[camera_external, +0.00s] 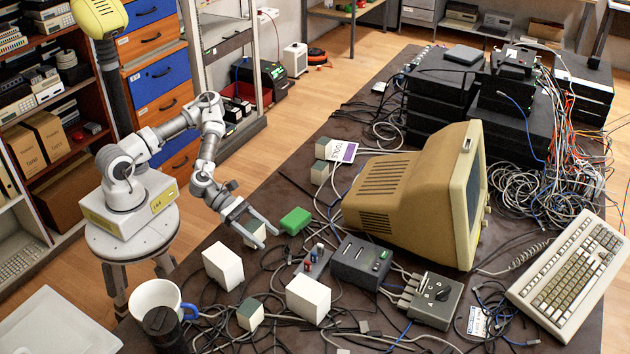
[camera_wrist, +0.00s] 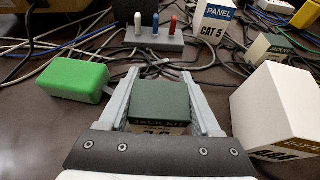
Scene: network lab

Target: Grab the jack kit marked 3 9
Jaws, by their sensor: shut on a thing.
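A small box with a dark green top (camera_wrist: 160,101) and a pale front sits between the fingers of my gripper (camera_wrist: 160,76) in the wrist view. Its front reads "JACK KIT" with digits below that are partly cut off by my gripper's body, so I cannot read them surely. In the external view my gripper (camera_external: 269,240) is low over the table, shut around this box (camera_external: 255,232).
A bright green block (camera_external: 295,220) lies just right of my gripper. White boxes (camera_external: 223,266) (camera_external: 308,298) stand close by. A rack with coloured plugs (camera_wrist: 155,37) stands beyond. Loose cables, a mug (camera_external: 157,297), a monitor (camera_external: 400,185) and a switch box (camera_external: 433,300) crowd the table.

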